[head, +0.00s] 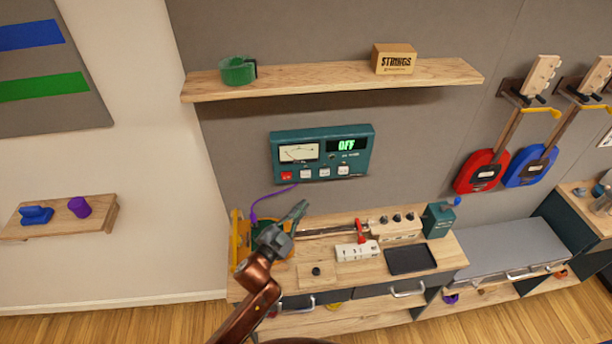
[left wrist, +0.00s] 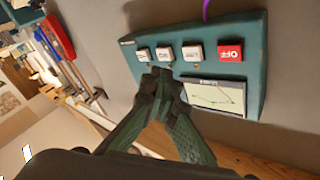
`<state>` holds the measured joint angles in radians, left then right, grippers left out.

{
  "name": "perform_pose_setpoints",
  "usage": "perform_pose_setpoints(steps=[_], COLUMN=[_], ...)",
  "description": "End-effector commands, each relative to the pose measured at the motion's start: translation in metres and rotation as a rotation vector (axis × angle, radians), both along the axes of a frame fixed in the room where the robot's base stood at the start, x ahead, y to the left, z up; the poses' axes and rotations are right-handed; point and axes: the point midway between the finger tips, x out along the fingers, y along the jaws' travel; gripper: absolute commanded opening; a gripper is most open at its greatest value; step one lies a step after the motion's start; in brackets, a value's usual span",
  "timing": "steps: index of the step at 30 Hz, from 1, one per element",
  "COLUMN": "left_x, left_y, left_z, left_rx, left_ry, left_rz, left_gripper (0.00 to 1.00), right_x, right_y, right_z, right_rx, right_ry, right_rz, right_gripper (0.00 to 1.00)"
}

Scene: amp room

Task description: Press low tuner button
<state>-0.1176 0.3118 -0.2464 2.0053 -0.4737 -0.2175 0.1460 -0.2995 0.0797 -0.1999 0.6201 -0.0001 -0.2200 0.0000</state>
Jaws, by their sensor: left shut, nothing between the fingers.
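The teal tuner box (head: 321,153) is on the grey wall below the shelf. My left gripper (head: 301,208) is shut and empty, below the box in the head view. In the wrist view its tips overlap the panel near the white buttons; contact is not visible.
A wooden workbench (head: 355,283) stands below, with a small switch box (head: 356,251) and a black tray (head: 410,259). A purple cable (head: 266,214) hangs from the tuner. The shelf (head: 320,79) above holds green tape and a strings box. Guitars hang at right.

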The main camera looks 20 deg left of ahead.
Motion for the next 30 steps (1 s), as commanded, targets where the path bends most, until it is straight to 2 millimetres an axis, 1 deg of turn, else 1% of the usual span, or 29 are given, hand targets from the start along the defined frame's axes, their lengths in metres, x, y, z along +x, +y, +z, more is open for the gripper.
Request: perform_pose_setpoints(steps=[1, 3, 6, 9, 20, 25, 30], left_x=[0.004, 0.006, 0.007, 0.007, 0.01, 0.023, 0.044], left_y=[-0.008, -0.016, -0.024, -0.025, -0.024, -0.016, -0.004], left_z=[0.007, 0.014, 0.02, 0.021, 0.021, 0.02, 0.019], left_rx=[0.014, 0.029, 0.038, 0.04, 0.04, 0.043, 0.043], left_ry=[-0.03, -0.061, -0.087, -0.093, -0.092, -0.094, -0.092], left_rz=[-0.027, -0.057, -0.082, -0.088, -0.087, -0.087, -0.088], left_gripper=[0.0, 0.0, 0.0, 0.0, 0.0, 0.0, 0.0], right_x=[0.0, 0.0, 0.0, 0.0, -0.001, -0.001, -0.002], right_y=[0.0, 0.0, 0.0, 0.0, 0.0, 0.0, 0.0], right_z=[0.0, 0.0, 0.0, 0.0, -0.001, -0.006, -0.013], right_rx=[0.0, 0.0, 0.0, 0.0, 0.0, 0.0, 0.0], right_ry=[0.0, 0.0, 0.0, 0.0, 0.001, 0.002, 0.003], right_rz=[0.0, 0.0, 0.0, 0.0, 0.0, 0.0, 0.0], right_gripper=[0.36, 0.36, 0.36, 0.36, 0.36, 0.36, 0.36])
